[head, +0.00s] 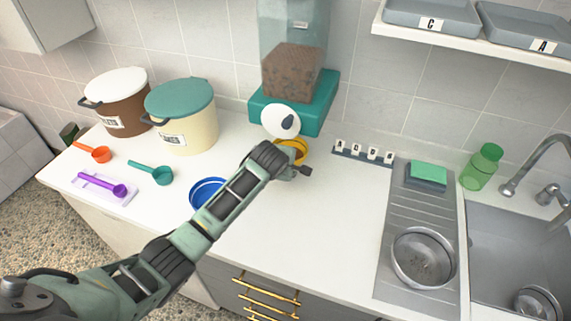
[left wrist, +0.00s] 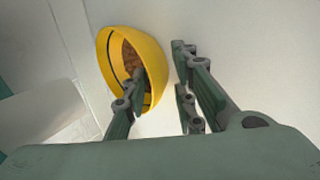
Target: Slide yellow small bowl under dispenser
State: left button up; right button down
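The yellow small bowl (head: 297,146) is on the counter at the front of the dispenser (head: 330,98), partly hidden by my left arm in the head view. The dispenser has a teal base, a clear hopper of brown kibble and a white round front part. In the left wrist view the yellow bowl (left wrist: 108,55) shows brown kibble inside. My left gripper (left wrist: 160,60) is open there, one finger over the bowl's inside and the other outside its right rim. Whether a finger touches the bowl is unclear. In the head view this gripper (head: 300,168) is at the bowl's front edge. My right gripper is out of view.
A blue bowl (head: 207,193) lies partly behind my left arm. Two lidded bins (head: 183,120) and several scoops (head: 152,172) are at the left. A letter rack (head: 362,153), a metal bowl (head: 423,258) and the sink are right. The middle front counter is clear.

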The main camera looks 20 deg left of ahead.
pick_arm(q)
jog(key=shift+s, duration=0.1)
jog(key=v, duration=1.2)
dwell(0.4)
